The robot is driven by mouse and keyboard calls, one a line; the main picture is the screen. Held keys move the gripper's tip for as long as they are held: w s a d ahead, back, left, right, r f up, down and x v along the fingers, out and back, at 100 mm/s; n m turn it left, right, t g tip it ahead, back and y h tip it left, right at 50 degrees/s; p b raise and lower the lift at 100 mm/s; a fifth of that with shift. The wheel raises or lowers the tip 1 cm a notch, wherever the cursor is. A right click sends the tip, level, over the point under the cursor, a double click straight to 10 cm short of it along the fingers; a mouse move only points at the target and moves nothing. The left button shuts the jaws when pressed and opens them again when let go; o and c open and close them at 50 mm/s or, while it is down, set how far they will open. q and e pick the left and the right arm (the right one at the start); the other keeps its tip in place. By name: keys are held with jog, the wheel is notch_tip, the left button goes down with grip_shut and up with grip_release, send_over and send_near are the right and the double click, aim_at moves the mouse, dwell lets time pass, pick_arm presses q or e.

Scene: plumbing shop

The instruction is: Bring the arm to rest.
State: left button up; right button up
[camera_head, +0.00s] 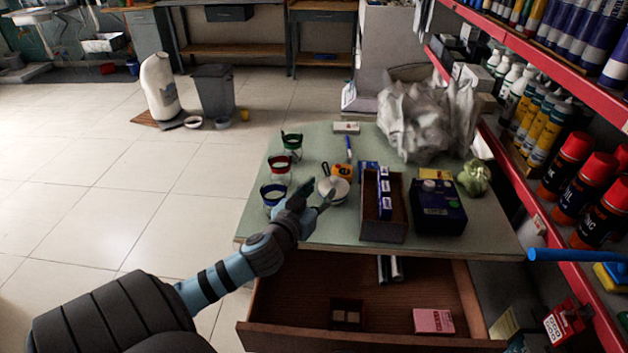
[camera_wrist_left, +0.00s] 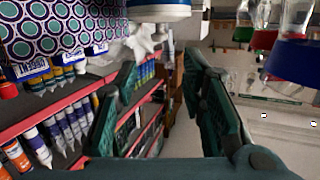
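My left arm reaches in from the lower left over the table's (camera_head: 315,237) near-left edge. My left gripper (camera_head: 318,197) is above the tabletop, beside the blue-rimmed glass jar (camera_head: 272,193) and in front of a small round white item (camera_head: 334,189). In the left wrist view the two dark fingers (camera_wrist_left: 160,115) are spread apart with nothing between them. Jars with red and blue rims (camera_wrist_left: 296,62) hang into that view at the upper right. My right gripper does not show in either view.
Below the tabletop a wooden drawer (camera_head: 300,310) stands open, holding a pink box (camera_head: 433,321). A wooden box (camera_head: 383,231), a dark blue carton (camera_head: 438,212) and a plastic bag (camera_head: 420,115) stand on the table.

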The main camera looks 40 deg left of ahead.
pick_arm(q)
jog(key=v, duration=0.2)
jog(key=shift+s, duration=0.25)
